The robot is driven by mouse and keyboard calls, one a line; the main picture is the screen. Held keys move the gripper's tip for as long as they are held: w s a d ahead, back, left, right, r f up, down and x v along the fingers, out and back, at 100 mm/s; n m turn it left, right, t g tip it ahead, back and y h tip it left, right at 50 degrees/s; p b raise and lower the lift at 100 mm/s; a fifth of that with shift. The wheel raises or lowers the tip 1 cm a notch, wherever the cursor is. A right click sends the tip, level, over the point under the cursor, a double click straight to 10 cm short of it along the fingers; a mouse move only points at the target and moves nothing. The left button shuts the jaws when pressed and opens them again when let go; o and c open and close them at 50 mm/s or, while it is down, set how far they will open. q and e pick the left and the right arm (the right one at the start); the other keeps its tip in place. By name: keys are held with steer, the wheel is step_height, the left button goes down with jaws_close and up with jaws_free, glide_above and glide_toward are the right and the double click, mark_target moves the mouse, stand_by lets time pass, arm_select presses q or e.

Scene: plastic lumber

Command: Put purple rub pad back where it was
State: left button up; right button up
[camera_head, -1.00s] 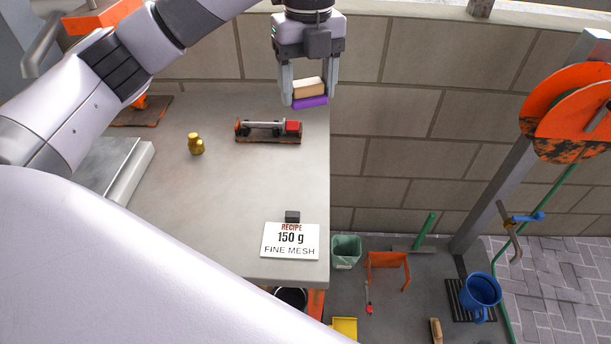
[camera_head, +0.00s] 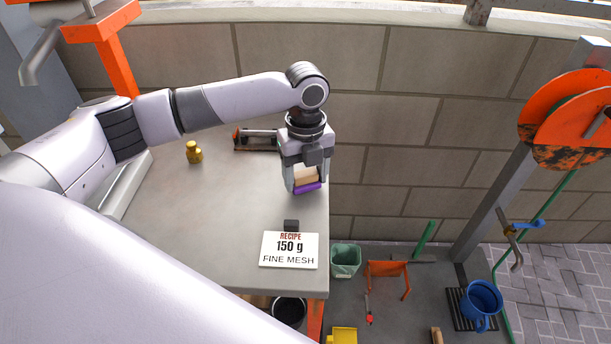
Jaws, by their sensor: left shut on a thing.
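The purple rub pad (camera_head: 308,188) is a purple strip with a tan block (camera_head: 306,176) on top of it. My left gripper (camera_head: 307,184) points down and is shut on the pad. It holds the pad over the right part of the grey table (camera_head: 215,215), near the right edge and behind the recipe card. I cannot tell whether the pad touches the table. My right gripper is not in view.
A brass weight (camera_head: 193,152) and a dark tool holder (camera_head: 255,140), partly hidden by my arm, are farther back. The table's middle is clear.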

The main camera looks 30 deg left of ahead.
mark_target(306, 172)
arm_select(q)
steer(key=shift+f, duration=0.45)
steer(key=o, duration=1)
steer(key=shift+f, duration=0.1)
steer(key=r, duration=1.2)
steer(key=shift+w+r, duration=0.15)
steer(key=shift+w, duration=0.05)
